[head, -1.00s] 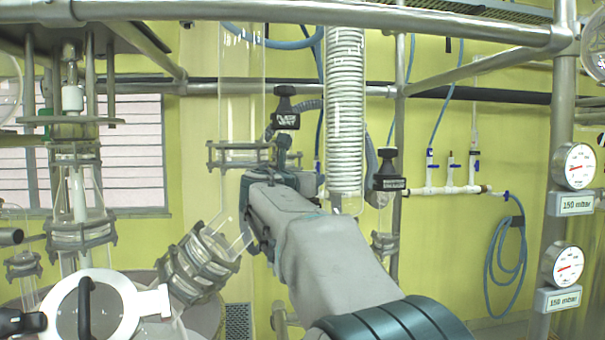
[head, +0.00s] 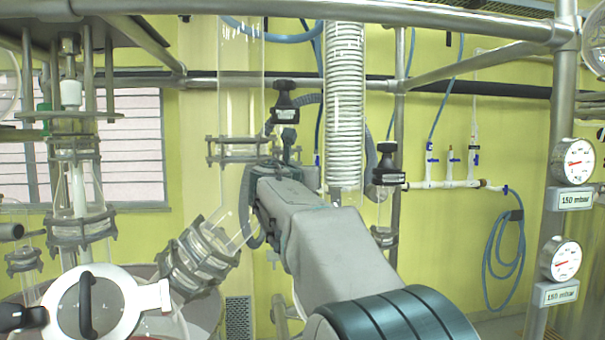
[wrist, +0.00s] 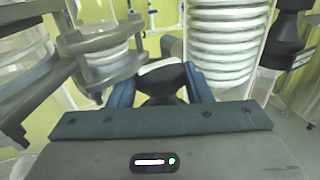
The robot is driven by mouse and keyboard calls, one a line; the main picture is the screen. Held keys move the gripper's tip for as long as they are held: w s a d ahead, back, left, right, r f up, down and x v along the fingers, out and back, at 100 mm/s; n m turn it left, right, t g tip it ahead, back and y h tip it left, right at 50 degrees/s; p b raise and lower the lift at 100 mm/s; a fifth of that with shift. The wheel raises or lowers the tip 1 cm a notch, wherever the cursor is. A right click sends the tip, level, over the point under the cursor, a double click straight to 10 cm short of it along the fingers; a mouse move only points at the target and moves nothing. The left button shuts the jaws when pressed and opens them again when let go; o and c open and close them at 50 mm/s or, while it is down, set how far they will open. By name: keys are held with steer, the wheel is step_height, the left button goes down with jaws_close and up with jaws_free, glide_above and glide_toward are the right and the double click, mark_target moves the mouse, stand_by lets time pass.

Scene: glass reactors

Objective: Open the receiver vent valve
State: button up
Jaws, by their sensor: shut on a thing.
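A black valve knob with a small label (head: 285,98) stands upright beside the glass column, in the middle of the head view. The label is too blurred to read. My gripper (head: 289,143) is just below the knob in that view, with its fingers partly hidden. In the wrist view, the blue fingers of my gripper (wrist: 160,82) are closed on both sides of a black handle (wrist: 162,80) with a pale upper edge. A second black knob (head: 388,165) is to the right; my gripper is apart from it.
A glass column (head: 241,80) stands just left of my gripper, and a coiled condenser (head: 345,110) just right. A clamped glass joint (head: 195,260) is at lower left. Metal rails (head: 320,12) cross above. Two gauges (head: 573,162) are at far right.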

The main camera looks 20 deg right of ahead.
steer(key=n+t+y, duration=0.1)
steer(key=n+y, duration=0.1)
steer(key=n+t+y+p, duration=0.1)
steer(key=y, duration=0.1)
steer(key=shift+s+d+r+t, duration=0.15)
steer(key=shift+s+d+t, duration=0.05)
steer(key=shift+d+t, duration=0.1)
steer(key=n+t+y+p, duration=0.1)
steer(key=n+y, duration=0.1)
steer(key=y, duration=0.2)
steer(key=shift+d+n, duration=0.1)
steer(key=shift+n, duration=0.3)
steer(key=shift+d+n+y+p, duration=0.1)
steer(key=shift+n+y+p, duration=0.15)
steer(key=shift+n+y, duration=1.2)
steer(key=shift+d+n+y+p, duration=0.2)
steer(key=shift+n+y, duration=0.55)
steer(key=shift+y, duration=1.3)
steer(key=shift+a+y, duration=0.15)
steer(key=shift+y, duration=0.15)
steer(key=o, duration=1)
steer(key=shift+a, duration=0.1)
steer(key=shift+h, duration=0.4)
